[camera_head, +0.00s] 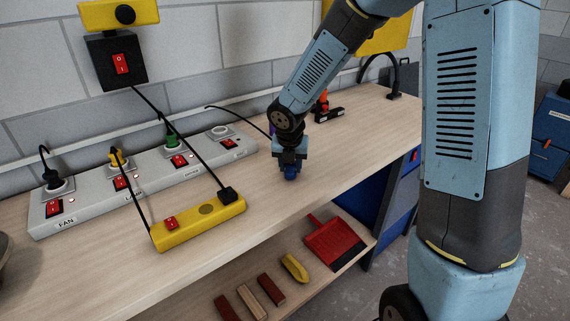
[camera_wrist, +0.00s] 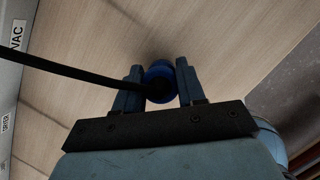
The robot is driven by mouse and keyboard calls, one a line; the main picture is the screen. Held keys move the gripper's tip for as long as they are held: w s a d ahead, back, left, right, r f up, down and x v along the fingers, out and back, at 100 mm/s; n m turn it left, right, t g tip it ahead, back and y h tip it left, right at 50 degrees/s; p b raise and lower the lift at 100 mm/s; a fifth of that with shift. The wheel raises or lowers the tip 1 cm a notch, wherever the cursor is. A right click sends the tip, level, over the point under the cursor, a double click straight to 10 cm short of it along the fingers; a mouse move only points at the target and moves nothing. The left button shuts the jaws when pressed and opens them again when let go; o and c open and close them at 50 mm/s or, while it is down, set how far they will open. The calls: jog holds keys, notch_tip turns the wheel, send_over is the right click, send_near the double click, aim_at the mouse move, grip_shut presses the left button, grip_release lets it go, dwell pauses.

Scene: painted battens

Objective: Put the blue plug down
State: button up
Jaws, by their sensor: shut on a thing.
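The blue plug (camera_head: 291,173) is in my gripper (camera_head: 290,163), low over the wooden bench top. In the wrist view the blue plug (camera_wrist: 159,78) sits between the two fingers of my gripper (camera_wrist: 157,82), which is shut on it. A black cord runs from the plug to the left. A shadow lies on the wood close to the plug; I cannot tell whether the plug touches the bench.
A long grey power strip (camera_head: 150,178) with red switches, and black, yellow and green plugs, runs along the wall. A yellow strip (camera_head: 198,223) lies in front. The bench (camera_head: 320,165) is clear around my gripper. Below, a shelf holds a red dustpan (camera_head: 334,243) and several blocks.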

jog(key=shift+f, duration=0.25)
jog(key=o, duration=1.2)
jog(key=shift+c, duration=0.2)
jog(key=shift+r, duration=0.45)
jog(key=v, duration=1.2)
